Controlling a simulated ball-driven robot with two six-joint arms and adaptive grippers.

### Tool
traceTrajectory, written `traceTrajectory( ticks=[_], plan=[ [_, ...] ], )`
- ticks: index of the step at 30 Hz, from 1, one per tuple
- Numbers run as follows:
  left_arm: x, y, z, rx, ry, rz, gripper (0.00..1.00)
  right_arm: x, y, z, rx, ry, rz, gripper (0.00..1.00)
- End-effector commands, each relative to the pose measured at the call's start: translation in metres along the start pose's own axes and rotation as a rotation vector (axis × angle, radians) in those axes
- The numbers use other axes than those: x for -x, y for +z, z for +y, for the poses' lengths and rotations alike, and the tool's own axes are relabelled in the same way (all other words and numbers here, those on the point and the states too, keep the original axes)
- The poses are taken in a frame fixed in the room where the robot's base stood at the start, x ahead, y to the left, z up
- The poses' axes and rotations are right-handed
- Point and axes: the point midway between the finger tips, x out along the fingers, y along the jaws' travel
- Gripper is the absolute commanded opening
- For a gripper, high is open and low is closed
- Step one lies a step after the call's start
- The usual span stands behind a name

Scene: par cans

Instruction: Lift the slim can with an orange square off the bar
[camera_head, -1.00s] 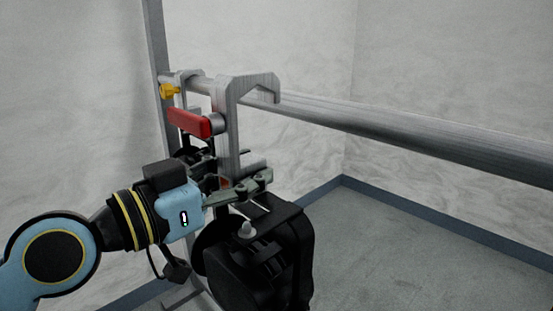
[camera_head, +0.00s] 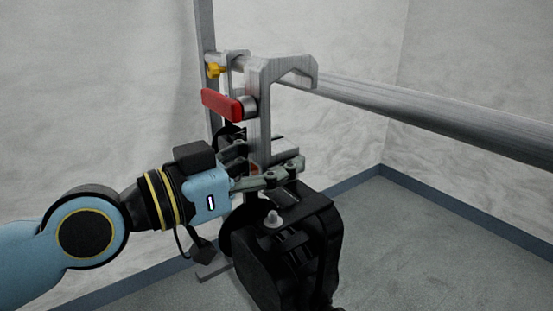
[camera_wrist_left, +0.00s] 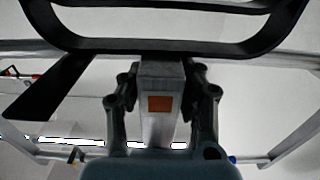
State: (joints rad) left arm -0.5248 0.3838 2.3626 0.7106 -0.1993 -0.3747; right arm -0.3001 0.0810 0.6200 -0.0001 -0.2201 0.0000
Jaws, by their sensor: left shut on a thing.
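The can (camera_head: 290,245) has a black body hanging below a silver hook clamp (camera_head: 258,115) with a red handle (camera_head: 222,105). The orange square (camera_wrist_left: 160,103) shows on the clamp's stem in the left wrist view. My left gripper (camera_head: 282,172) is shut on this stem, below the red handle and above the black body. Its fingers (camera_wrist_left: 160,95) stand on both sides of the stem in the wrist view. The hook still overlaps the silver bar (camera_head: 400,102) in the head view; I cannot tell whether they touch. My right gripper is not in view.
A second clamp with a yellow knob (camera_head: 215,70) is on the bar just behind, close to the held one. An upright metal post (camera_head: 206,25) stands at the bar's far end. The bar to the right is clear. White walls and a blue skirting surround the grey floor.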

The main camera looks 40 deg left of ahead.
Motion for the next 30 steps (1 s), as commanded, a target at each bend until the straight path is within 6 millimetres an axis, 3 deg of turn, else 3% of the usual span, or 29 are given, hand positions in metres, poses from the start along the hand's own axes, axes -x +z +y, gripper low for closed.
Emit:
traceTrajectory(
  ticks=[30],
  plan=[
    [0.056, -0.005, 0.001, -0.002, 0.001, 0.008, 0.00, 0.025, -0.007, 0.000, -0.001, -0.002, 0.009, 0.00]
  ],
)
